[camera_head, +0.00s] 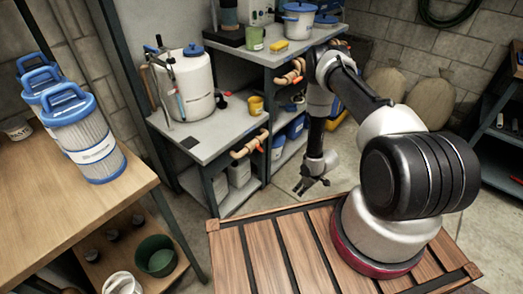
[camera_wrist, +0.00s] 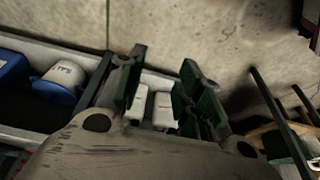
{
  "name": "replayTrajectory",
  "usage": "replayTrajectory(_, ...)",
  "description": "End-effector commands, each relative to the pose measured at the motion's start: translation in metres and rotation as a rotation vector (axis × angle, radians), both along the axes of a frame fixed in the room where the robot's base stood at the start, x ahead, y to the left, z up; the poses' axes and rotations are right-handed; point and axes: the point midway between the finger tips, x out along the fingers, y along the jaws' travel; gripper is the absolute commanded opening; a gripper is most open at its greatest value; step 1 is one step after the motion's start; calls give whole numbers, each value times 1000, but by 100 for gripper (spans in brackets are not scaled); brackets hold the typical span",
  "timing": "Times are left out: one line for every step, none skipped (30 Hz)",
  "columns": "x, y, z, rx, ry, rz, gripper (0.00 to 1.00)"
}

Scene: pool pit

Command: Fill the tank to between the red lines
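The white tank (camera_head: 190,88) with a blue cap stands on the grey bench at the left centre. A clear upright tube (camera_head: 179,105) runs on its front left side. Red lines and the liquid level are too small to make out. A dark tap with a red part (camera_head: 221,99) sits at the tank's right side. My gripper (camera_head: 313,186) hangs low, to the right of the bench and apart from the tank. In the wrist view its fingers (camera_wrist: 160,75) are spread with a gap between them and hold nothing.
A yellow mug (camera_head: 256,105) stands near the tank, and a green mug (camera_head: 255,38) on the higher shelf. Filter cartridges (camera_head: 85,135) stand on the left wooden table. White bottles (camera_wrist: 150,104) lie beyond my fingers.

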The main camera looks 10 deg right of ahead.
Motion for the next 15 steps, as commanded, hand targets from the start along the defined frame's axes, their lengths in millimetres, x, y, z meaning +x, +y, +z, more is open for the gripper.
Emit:
replayTrajectory(-3,15,-26,47,-72,39,36)
replayTrajectory(0,25,-36,78,-132,64,36)
replayTrajectory(6,38,-45,119,-218,97,36)
replayTrajectory(11,48,-48,149,-285,120,36)
replayTrajectory(18,57,-48,177,-355,141,36)
replayTrajectory(29,68,-44,211,-451,166,36)
replayTrajectory(40,75,-36,236,-527,184,36)
replayTrajectory(52,81,-26,259,-604,201,36)
replayTrajectory(71,87,-7,283,-712,222,36)
replayTrajectory(85,91,10,302,-792,236,36)
replayTrajectory(95,94,25,317,-865,248,36)
replayTrajectory(105,98,43,337,-951,260,36)
replayTrajectory(110,100,56,350,-1009,265,36)
replayTrajectory(114,101,67,359,-1062,271,36)
replayTrajectory(116,102,80,372,-1119,273,36)
